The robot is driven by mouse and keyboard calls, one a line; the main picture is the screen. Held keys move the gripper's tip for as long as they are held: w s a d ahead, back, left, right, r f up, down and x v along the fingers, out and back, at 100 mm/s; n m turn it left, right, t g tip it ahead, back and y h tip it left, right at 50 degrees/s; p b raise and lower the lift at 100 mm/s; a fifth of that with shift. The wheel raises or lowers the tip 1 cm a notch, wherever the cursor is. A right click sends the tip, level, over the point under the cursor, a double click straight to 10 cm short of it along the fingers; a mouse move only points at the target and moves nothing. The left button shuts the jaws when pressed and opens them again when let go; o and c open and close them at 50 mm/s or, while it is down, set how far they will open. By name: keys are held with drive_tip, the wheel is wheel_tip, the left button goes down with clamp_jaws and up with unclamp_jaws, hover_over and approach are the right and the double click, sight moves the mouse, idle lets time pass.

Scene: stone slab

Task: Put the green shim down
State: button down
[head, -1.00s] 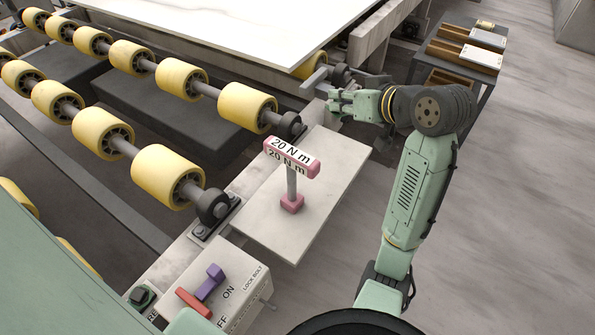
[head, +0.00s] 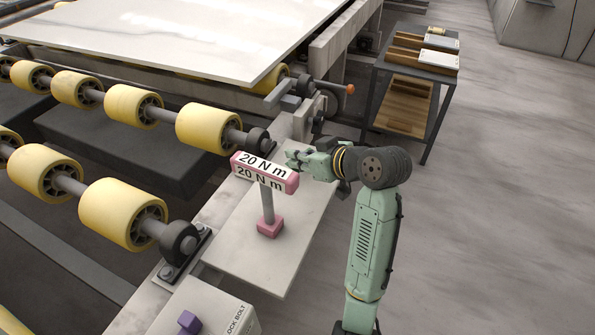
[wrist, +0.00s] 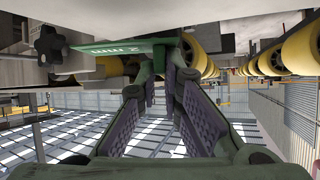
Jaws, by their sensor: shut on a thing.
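The green shim (wrist: 120,50), marked "2 mm", shows in the wrist view at the fingertips, sticking out to the left. My gripper (wrist: 165,65) is shut on it. In the head view my gripper (head: 291,158) is above the pale side shelf (head: 250,262), just right of and behind the pink "20 N m" T-handle tool (head: 268,226). I cannot make out the shim in the head view. Its gap to any surface below is not clear.
A large stone slab (head: 190,35) lies over the yellow rollers (head: 207,128). A grey lever and an orange knob (head: 350,89) are at the frame corner behind my gripper. A switch box (head: 215,310) is at the front. A trolley with trays (head: 408,60) stands back right.

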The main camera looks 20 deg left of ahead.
drive_tip(key=shift+f, duration=2)
drive_tip(key=shift+f, duration=0.2)
drive_tip(key=c, duration=1.7)
unclamp_jaws()
drive_tip(key=shift+r, duration=0.1)
drive_tip(key=shift+r, duration=0.2)
drive_tip(key=b+v, duration=0.1)
drive_tip(key=v, duration=1.1)
drive_tip(key=shift+s+f, duration=0.1)
